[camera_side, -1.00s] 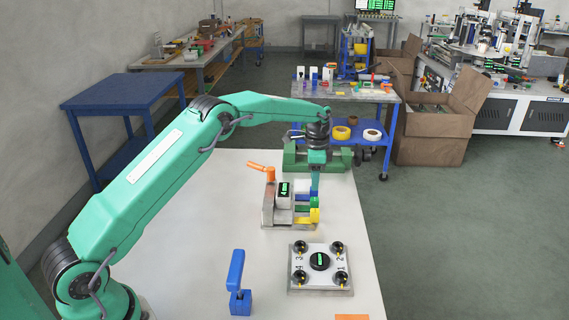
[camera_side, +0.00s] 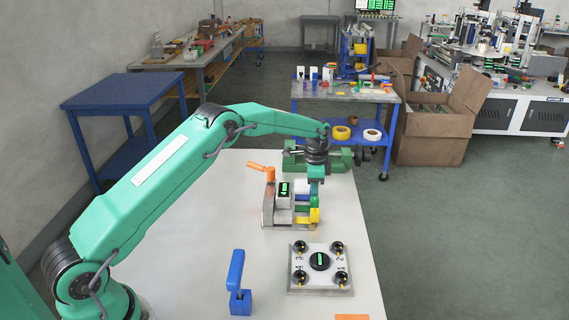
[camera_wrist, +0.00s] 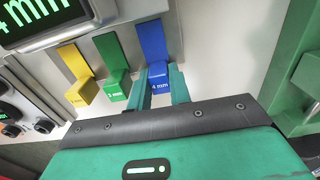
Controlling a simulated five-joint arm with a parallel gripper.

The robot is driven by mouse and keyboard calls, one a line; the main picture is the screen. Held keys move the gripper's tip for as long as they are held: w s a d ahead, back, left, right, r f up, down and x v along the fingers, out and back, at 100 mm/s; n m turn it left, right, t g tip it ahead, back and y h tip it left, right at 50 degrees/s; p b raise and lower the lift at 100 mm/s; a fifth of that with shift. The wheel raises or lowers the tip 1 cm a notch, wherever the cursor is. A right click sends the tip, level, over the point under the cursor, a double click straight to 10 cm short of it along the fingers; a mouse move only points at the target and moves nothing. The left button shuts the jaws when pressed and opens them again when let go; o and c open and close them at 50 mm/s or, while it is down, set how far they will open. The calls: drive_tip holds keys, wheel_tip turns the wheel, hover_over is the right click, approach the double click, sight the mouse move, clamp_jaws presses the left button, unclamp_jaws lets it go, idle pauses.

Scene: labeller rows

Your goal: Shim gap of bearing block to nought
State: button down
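The bearing block (camera_side: 285,196) stands on a grey fixture on the white table, with an orange handle and a black display in green digits. Three L-shaped shims stand in a row there: yellow (camera_wrist: 75,60), green (camera_wrist: 112,55) and blue (camera_wrist: 152,40). The blue one reads "4 mm"; the smaller labels are hard to read. My gripper (camera_wrist: 162,80) is open, one finger on either side of the blue shim's tab. It also shows low beside the fixture in the side view (camera_side: 314,196).
In front lies a square plate (camera_side: 320,284) with several black knobs and a display. A blue lever stand (camera_side: 239,285) is to its left. A green vise-like device (camera_side: 300,160) stands behind my gripper. The table's left middle is clear.

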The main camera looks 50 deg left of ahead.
sight(300, 198)
drive_tip(key=shift+s+a, duration=1.5)
drive_tip(key=c, duration=1.3)
unclamp_jaws()
drive_tip(key=shift+r, duration=0.2)
wheel_tip(300, 198, up, 8)
drive_tip(key=shift+f, duration=0.2)
